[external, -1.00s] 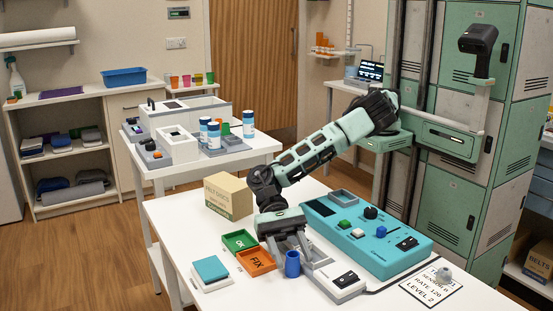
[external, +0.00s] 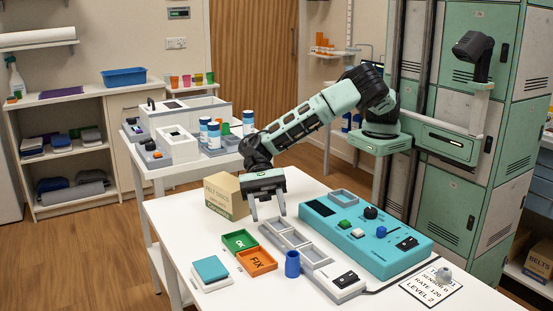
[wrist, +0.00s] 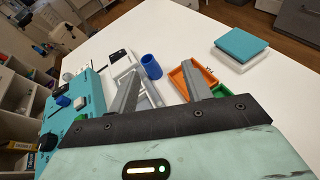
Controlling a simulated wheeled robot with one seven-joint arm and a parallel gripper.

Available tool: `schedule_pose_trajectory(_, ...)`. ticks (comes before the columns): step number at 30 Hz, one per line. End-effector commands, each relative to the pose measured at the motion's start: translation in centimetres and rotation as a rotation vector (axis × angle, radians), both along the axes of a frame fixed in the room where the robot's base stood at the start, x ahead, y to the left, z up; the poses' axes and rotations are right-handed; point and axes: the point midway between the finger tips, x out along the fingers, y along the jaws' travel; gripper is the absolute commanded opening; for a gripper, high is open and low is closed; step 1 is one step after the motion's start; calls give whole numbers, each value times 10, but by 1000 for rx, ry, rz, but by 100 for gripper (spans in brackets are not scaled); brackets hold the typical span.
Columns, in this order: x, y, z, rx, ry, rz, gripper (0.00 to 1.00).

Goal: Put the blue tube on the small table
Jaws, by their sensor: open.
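The blue tube (external: 292,264) is a short open-topped cylinder. It stands upright on the large white front table (external: 185,236), between the orange FIX tray (external: 257,261) and a long grey sectioned tray (external: 307,252). My gripper (external: 268,216) is open and empty, above the table behind the tube and beside the cardboard box. In the wrist view the tube (wrist: 151,67) shows between the open fingers (wrist: 160,66), farther off and not touched. A smaller white table (external: 185,168) stands behind at the left, carrying grey bins and several blue-and-white canisters.
The cardboard box (external: 228,196) is close to my gripper's left. A green OK tray (external: 239,240), a teal-topped block (external: 210,269) and a teal control panel (external: 367,236) share the front table. The front table's left part is clear.

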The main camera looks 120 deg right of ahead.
Motion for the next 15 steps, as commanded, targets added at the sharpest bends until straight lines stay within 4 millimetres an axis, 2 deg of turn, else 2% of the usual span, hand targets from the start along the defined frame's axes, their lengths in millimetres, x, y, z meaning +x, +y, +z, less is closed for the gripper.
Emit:
schedule_pose_trajectory(1,9,-7,16,69,58,-124,49)
schedule_pose_trajectory(4,24,-24,39,258,266,-437,49)
schedule_pose_trajectory(6,24,-37,50,417,459,-662,49)
schedule_pose_trajectory(8,15,-45,54,549,640,-837,49)
schedule_pose_trajectory(11,-18,-51,55,747,959,-1104,49)
schedule_pose_trajectory(14,-73,-48,51,904,1280,-1359,49)
schedule_pose_trajectory(15,-101,-46,49,951,1402,-1461,49)
